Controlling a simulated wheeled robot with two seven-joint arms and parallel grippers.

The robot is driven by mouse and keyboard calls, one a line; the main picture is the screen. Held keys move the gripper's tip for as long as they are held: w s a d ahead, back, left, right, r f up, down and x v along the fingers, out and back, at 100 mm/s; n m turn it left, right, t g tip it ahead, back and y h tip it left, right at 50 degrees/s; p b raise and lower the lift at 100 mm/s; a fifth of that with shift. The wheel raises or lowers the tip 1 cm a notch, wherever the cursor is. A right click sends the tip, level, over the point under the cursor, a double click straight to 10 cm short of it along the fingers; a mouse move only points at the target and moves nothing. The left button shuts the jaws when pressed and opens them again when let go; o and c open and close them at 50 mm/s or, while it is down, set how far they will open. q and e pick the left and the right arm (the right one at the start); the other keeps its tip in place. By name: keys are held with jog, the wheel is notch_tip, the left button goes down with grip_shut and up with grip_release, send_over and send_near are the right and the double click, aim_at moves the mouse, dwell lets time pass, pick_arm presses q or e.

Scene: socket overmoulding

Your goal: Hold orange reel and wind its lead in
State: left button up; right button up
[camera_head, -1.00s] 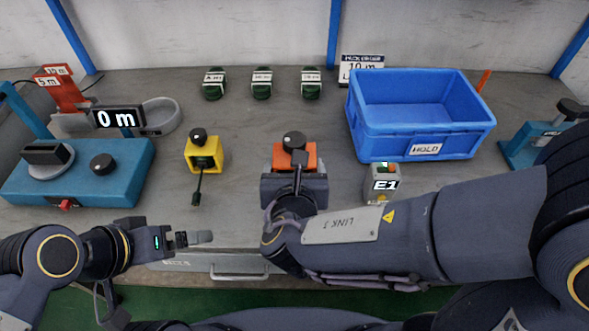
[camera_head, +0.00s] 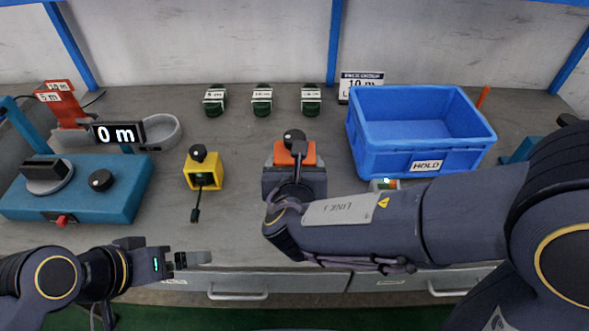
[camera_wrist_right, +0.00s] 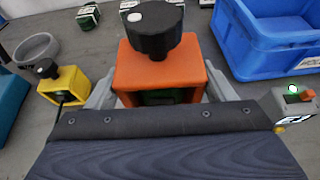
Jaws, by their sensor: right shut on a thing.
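The orange reel (camera_head: 283,157) stands on the bench with a black knob (camera_head: 294,136) on top. In the right wrist view the orange reel (camera_wrist_right: 158,72) fills the space between my right gripper's grey fingers (camera_wrist_right: 158,95), which are shut on its sides. A dark green part shows inside its frame; its lead is hidden behind my gripper. In the head view my right gripper (camera_head: 294,172) comes over the reel from the front. My left gripper (camera_head: 190,259) hangs over the bench's front edge, away from the reel; its finger gap is not clear.
A yellow reel (camera_head: 203,172) with a dark lead stands to the left. A blue HOLD crate (camera_head: 425,163) is at the right, with a small tester (camera_head: 384,184) in front. A teal winder (camera_head: 80,195) with a "0 m" display (camera_head: 117,134) is at the left. Several green coils (camera_head: 262,101) lie behind.

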pick_arm(q)
jog(key=shift+f+b, duration=0.45)
jog(key=shift+f, duration=0.05)
pick_arm(e)
jog(key=w, duration=0.8)
dwell(0.4)
pick_arm(q)
jog(key=shift+f, duration=0.15)
pick_arm(e)
jog(key=shift+f, duration=0.15)
pick_arm(q)
notch_tip(320, 180, down, 12)
jog(key=b, duration=1.2)
jog(key=shift+f+b, duration=0.15)
jog(key=shift+b, duration=0.15)
pick_arm(e)
jog(key=shift+f, duration=6.15)
pick_arm(q)
jog(key=shift+f, duration=0.25)
pick_arm(e)
jog(key=shift+f, duration=0.2)
